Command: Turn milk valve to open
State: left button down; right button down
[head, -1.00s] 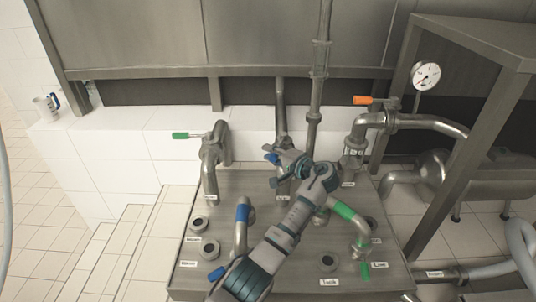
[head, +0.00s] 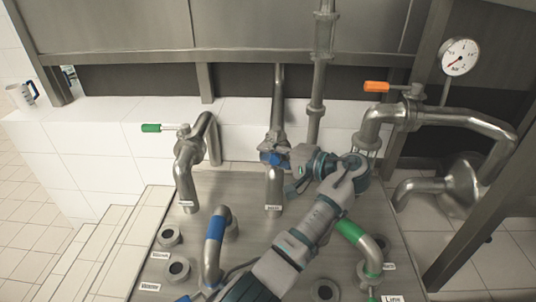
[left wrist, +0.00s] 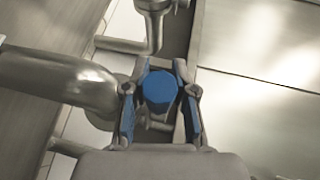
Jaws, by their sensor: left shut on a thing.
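My left gripper (head: 274,151) is at the middle pipe (head: 275,186) on the steel bench. In the left wrist view the gripper (left wrist: 161,104) has its two fingers, with blue inner pads, on either side of a round blue handle end (left wrist: 160,86) and is shut on it. In the head view the gripper hides most of this handle. A green valve handle (head: 152,128) sticks out left from the left pipe (head: 187,165). An orange valve handle (head: 376,87) is on the right pipe. The pipe labels are too small to read, so which valve is milk cannot be told.
A blue-banded hose pipe (head: 215,229) and a green-banded one (head: 347,232) stand on the bench (head: 240,190) near my arm. A pressure gauge (head: 459,57) is at the upper right.

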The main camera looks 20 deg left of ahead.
pick_arm(q)
jog(key=shift+d+r, duration=0.1)
jog(key=shift+r, duration=0.15)
jog(key=c, duration=1.1)
grip_release()
jog(key=shift+o, duration=1)
jog(key=shift+w+d, duration=0.1)
jog(key=shift+d, duration=0.15)
jog(key=shift+f, duration=0.1)
jog(key=shift+a, duration=0.25)
